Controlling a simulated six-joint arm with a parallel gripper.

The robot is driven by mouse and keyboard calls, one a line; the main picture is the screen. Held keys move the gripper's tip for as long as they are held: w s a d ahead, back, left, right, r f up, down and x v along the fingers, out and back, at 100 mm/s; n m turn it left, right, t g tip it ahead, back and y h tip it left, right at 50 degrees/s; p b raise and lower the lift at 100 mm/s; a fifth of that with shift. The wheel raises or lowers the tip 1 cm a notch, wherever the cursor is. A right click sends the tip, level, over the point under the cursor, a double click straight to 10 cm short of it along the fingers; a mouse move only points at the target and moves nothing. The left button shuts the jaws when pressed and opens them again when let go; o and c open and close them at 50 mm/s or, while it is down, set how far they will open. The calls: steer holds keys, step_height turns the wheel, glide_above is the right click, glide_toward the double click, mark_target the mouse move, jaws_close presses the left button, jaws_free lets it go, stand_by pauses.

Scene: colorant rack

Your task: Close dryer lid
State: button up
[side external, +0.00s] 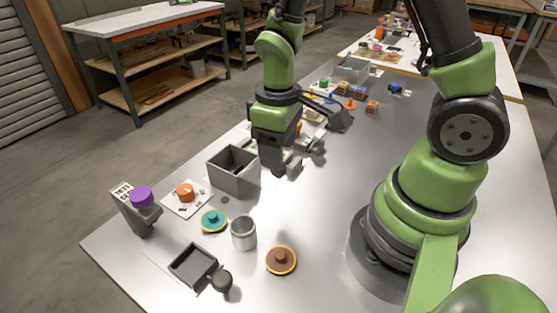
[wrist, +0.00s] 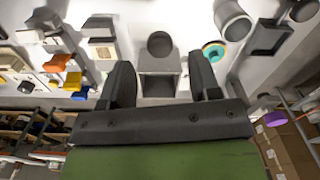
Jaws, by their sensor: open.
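My gripper (wrist: 162,82) is open and empty in the wrist view, its two dark fingers apart. In the side view it hangs above the table, just right of a grey open-topped box (side external: 233,172). The box (wrist: 158,86) also shows between the fingers in the wrist view, with a dark round piece (wrist: 160,44) just above it in the picture. A dark grey device with a slanted upper part (side external: 338,116) stands beyond the gripper. I cannot tell for sure which of these is the dryer or its lid. My gripper hides part of the table beside the box.
A grey cup (side external: 243,234), teal disc (side external: 213,222), brown disc (side external: 281,261), dark tray (side external: 192,266) and purple-capped stand (side external: 141,204) are near the front. An orange knob sits on a white plate (side external: 172,205). Free table (side external: 320,210) lies between box and arm base.

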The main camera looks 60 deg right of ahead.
steer(key=shift+f, duration=1.8)
jaws_close()
steer(key=w, duration=0.9)
